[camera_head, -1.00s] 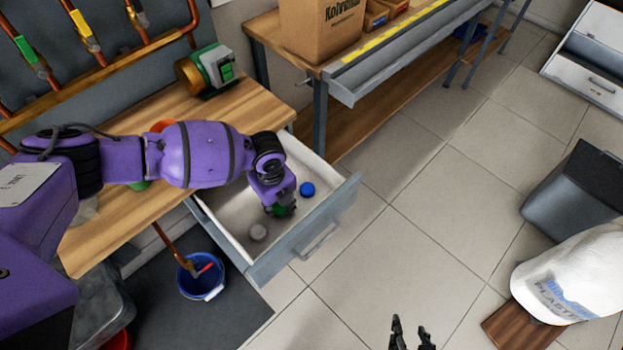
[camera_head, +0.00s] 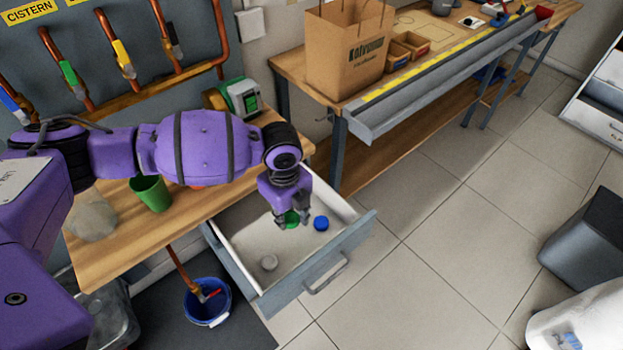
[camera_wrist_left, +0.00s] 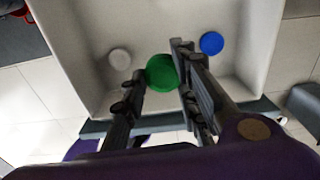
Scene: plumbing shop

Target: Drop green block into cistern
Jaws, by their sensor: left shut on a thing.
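My left gripper (camera_head: 292,222) is shut on the round green block (camera_head: 291,216), inside the open drawer (camera_head: 240,262). In the left wrist view the green block (camera_wrist_left: 161,72) sits between the two fingers. I cannot tell how far it is above the drawer floor. A blue round block (camera_head: 321,223) lies just right of the gripper, and a grey-white one (camera_head: 269,262) lies nearer the drawer front. A yellow label reading CISTERN (camera_head: 31,11) is on the wall panel at top left; I cannot make out which thing is the cistern. My right gripper is not in view.
The wooden bench (camera_head: 128,238) behind the drawer holds a green cup (camera_head: 151,193), a clear container (camera_head: 92,218) and a green-grey device (camera_head: 240,97). A blue bucket (camera_head: 208,302) stands on the floor left of the drawer.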

